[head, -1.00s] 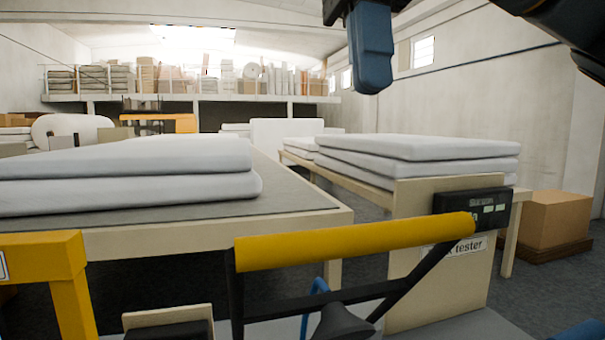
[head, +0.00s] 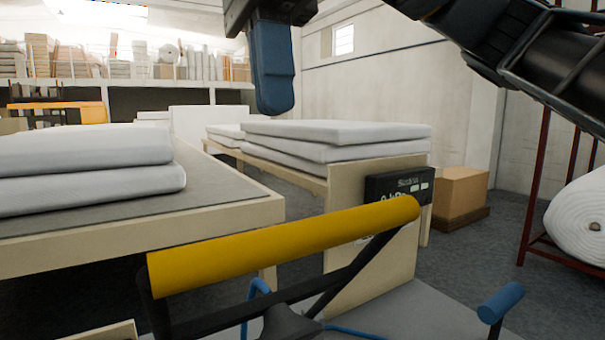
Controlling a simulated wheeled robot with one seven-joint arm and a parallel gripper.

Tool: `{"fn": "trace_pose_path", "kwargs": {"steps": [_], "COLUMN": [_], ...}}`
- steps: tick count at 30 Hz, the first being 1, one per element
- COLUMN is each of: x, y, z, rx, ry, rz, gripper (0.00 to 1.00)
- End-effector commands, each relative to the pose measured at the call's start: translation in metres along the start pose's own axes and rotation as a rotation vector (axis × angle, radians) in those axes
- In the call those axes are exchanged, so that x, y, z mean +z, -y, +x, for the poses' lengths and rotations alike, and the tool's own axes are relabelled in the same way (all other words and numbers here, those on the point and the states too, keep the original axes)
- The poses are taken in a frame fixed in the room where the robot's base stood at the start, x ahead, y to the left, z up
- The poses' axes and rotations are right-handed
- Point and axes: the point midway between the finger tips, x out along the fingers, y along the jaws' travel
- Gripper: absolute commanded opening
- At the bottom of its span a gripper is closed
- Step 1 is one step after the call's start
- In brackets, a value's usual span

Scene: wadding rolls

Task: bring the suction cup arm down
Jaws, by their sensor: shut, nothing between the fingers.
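The suction cup arm (head: 345,268) looks to be the black tilted frame with a thick yellow bar (head: 285,245) across its upper end, at the bottom middle of the head view. The bar is raised above the grey surface. A dark cone-like part (head: 290,322), perhaps the suction cup, and a blue hose (head: 257,290) show below and behind the bar; their lower ends are cut off. My gripper (head: 275,108) hangs at the top with its blue fingers together and pointing down. It is empty and appears above the yellow bar, apart from it.
A pale board holds a black display box (head: 398,183) just behind the bar's right end. White wadding slabs (head: 335,140) lie on tables behind. A blue-capped post (head: 500,302) stands at lower right. A cardboard box (head: 462,192) and a rack with a white roll (head: 580,222) are at right.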

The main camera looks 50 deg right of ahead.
Motion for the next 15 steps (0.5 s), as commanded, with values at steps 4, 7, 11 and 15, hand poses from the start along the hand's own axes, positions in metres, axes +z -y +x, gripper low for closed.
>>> {"fn": "trace_pose_path", "kwargs": {"steps": [4,7,11,15], "x": [0.0,-0.001,0.0,0.0], "y": [-0.001,-0.001,-0.01,-0.024], "z": [0.031,0.05,0.066,0.076], "rx": [0.002,0.003,-0.001,0.0], "ry": [-0.001,-0.001,-0.001,-0.001], "rz": [-0.003,-0.001,-0.004,-0.003], "gripper": [0.0,0.0,0.0,0.0]}}
